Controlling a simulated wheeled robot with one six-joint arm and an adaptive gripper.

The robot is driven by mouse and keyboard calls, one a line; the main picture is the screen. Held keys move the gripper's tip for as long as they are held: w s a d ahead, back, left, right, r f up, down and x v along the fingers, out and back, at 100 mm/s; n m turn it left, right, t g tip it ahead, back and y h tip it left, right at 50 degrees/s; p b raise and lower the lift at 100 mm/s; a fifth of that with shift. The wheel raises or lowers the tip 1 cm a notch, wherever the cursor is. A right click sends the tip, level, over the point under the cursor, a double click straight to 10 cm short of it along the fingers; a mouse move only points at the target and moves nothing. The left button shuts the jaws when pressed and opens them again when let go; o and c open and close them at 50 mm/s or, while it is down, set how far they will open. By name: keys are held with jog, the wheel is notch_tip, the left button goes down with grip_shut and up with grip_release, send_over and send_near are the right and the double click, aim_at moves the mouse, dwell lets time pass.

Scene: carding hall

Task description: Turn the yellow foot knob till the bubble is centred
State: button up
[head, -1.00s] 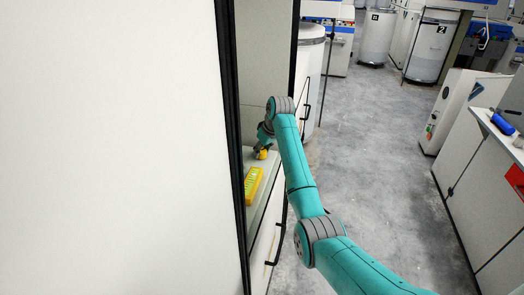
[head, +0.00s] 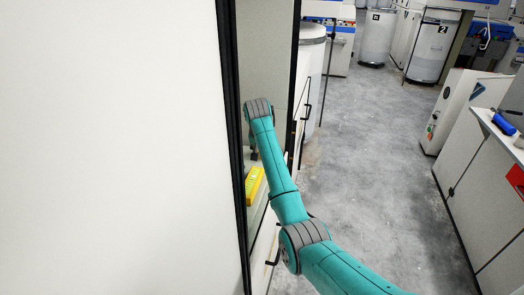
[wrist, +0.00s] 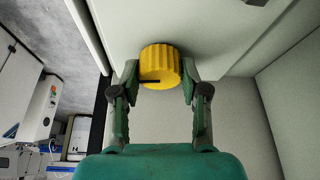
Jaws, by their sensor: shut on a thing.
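The yellow foot knob (wrist: 160,64) is ribbed and has a dark mark on its face. In the wrist view it sits between the two fingers of my gripper (wrist: 161,80), which is shut on it. In the head view my arm hides the knob and most of the gripper. A yellow level (head: 255,183) lies on the pale ledge in front of the gripper there. Its bubble is too small to make out.
A tall white panel with a dark edge (head: 228,130) stands close on the left. A cabinet with dark handles (head: 272,258) runs below the ledge. Open grey floor (head: 370,170) lies to the right, with a white bench (head: 475,205) beyond.

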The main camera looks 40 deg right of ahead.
jog(key=m, duration=0.2)
jog(key=m+g+h, duration=0.1)
jog(key=m, duration=0.1)
jog(key=shift+w+m+g, duration=0.1)
jog(key=shift+m+g, duration=0.2)
jog(key=shift+m, duration=0.1)
dwell(0.5)
jog(key=o, duration=1.1)
jog(key=shift+o, duration=0.2)
jog(key=v, duration=1.2)
jog(key=shift+a, duration=0.1)
